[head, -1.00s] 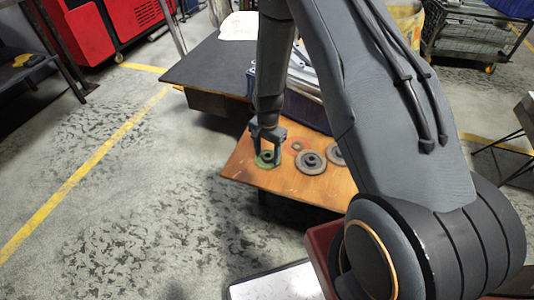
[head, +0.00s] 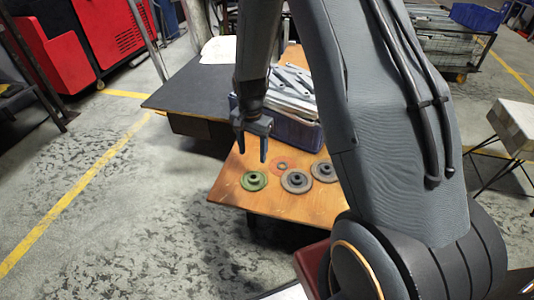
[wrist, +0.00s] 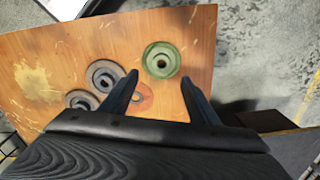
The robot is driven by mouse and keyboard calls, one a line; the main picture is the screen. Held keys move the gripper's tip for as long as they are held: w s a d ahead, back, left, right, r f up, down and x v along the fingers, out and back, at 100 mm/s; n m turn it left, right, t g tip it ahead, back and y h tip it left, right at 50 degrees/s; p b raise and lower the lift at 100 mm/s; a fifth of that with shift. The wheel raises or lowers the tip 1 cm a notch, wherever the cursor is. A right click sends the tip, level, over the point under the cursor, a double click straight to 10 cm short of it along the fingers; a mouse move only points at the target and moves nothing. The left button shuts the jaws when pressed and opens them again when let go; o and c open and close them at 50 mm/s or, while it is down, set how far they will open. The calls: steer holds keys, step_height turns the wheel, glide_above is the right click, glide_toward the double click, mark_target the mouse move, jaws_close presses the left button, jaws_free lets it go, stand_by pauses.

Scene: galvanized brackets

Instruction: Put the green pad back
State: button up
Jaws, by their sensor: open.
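The green pad (head: 254,181), a round disc with a raised hub, lies flat near the left front of the wooden tabletop. It also shows in the wrist view (wrist: 161,60), whole and uncovered. My gripper (head: 252,155) is open and empty, with its fingers pointing down above the pad and apart from it. In the wrist view my two fingertips (wrist: 159,78) are spread, with the pad beyond them and bare wood around it.
Right of the pad lie a flat orange-red ring (head: 281,166) and two grey discs (head: 297,181) (head: 324,171). A blue crate (head: 297,129) of metal brackets stands behind them. A dark tabletop (head: 190,95) lies behind left. The wood at front is clear.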

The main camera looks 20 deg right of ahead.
steer(key=s+d+r+n, duration=0.2)
steer(key=s+r, duration=0.3)
steer(key=r, duration=0.2)
steer(key=s+d+r+n, duration=0.2)
steer(key=s+r, duration=0.3)
steer(key=r, duration=0.2)
steer(key=s+r+n, duration=0.2)
steer(key=s+r, duration=0.1)
steer(key=s, duration=0.4)
steer(key=s+r+n, duration=0.2)
steer(key=s+r, duration=0.2)
steer(key=s, duration=0.2)
steer(key=shift+s+d, duration=0.35)
steer(key=shift+d, duration=0.05)
steer(key=shift+r, duration=0.1)
